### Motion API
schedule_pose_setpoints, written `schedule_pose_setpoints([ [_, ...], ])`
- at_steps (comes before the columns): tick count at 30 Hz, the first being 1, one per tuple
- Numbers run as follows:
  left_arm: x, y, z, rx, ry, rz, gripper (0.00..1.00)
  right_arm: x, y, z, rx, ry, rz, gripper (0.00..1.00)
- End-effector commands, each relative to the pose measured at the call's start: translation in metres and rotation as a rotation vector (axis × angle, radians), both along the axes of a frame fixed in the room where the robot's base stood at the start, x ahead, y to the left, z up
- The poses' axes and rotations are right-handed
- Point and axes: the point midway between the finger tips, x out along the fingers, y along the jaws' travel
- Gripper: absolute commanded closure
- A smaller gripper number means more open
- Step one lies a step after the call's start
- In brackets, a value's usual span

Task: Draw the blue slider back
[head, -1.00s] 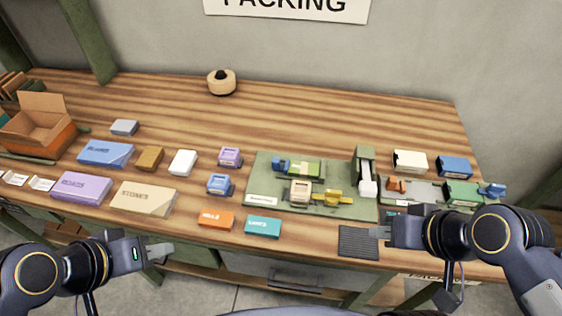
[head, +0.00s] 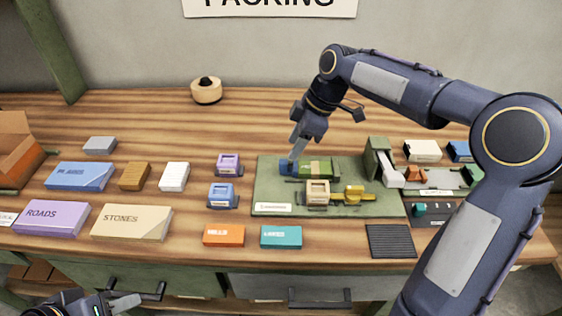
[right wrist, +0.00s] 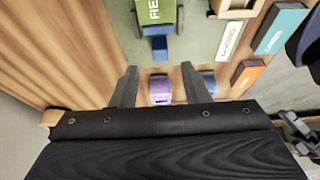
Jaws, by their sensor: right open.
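A cream block (head: 317,192) and a yellow piece (head: 352,195) stand on the board's front part. Orange (head: 223,235) and teal (head: 281,237) boxes lie in front. The table behind is mostly clear.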

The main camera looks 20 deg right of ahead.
Motion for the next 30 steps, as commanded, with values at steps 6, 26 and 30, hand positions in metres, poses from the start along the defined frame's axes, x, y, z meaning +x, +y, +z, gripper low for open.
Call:
schedule_pose_setpoints([
  [6,0.0,0.0,-0.002,0.0,0.0,0.0,0.64,0.003,0.014,-0.035,-0.001,0.004,0.002,0.58],
  [26,0.0,0.0,-0.002,0.0,0.0,0.0,0.64,0.006,0.023,-0.057,0.0,0.0,-0.002,0.75],
  [30,0.0,0.0,-0.002,0.0,0.0,0.0,0.64,0.006,0.023,-0.057,0.0,0.0,-0.003,0.94],
])
